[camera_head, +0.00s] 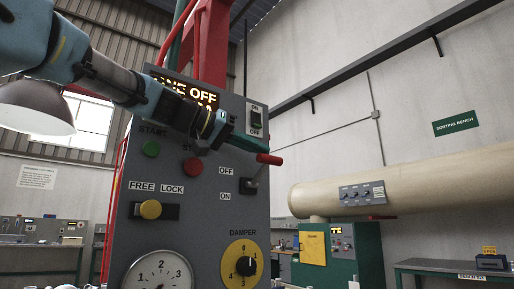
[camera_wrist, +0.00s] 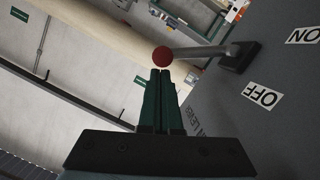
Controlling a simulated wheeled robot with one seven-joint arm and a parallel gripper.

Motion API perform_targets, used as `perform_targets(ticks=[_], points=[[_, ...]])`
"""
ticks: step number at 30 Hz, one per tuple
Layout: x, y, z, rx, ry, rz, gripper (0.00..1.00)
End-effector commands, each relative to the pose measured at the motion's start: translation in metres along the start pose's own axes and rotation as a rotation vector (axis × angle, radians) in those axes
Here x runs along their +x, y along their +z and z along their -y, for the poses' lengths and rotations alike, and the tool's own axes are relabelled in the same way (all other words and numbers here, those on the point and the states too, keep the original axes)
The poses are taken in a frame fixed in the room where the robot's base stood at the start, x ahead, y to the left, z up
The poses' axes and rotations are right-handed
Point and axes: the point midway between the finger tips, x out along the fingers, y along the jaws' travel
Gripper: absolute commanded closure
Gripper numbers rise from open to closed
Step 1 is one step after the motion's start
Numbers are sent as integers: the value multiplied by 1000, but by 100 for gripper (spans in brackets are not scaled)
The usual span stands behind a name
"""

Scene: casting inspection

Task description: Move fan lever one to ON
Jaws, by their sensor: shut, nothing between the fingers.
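The lever (camera_head: 262,174) has a grey shaft and a red grip, and sticks out from a dark slot on the grey control panel. It slants upward, with its grip nearer the OFF label (camera_head: 226,171) than the ON label (camera_head: 225,196). My gripper (camera_head: 257,148) is shut and empty, just above the red grip. In the wrist view, the dark green fingers of my gripper (camera_wrist: 161,72) point at the round end of the red grip (camera_wrist: 162,57). The tips look very close to it; I cannot tell whether they touch. A lit display reading "ONE OFF" (camera_head: 185,92) is partly hidden by my arm.
Open space lies right of the panel, before a large beige duct (camera_head: 400,185).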

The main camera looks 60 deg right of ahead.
Motion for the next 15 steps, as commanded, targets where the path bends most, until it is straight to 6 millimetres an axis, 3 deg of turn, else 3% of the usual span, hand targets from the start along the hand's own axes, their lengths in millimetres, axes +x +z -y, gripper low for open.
perform_targets(ticks=[15], points=[[2,9,-4,85,-20,0,100]])
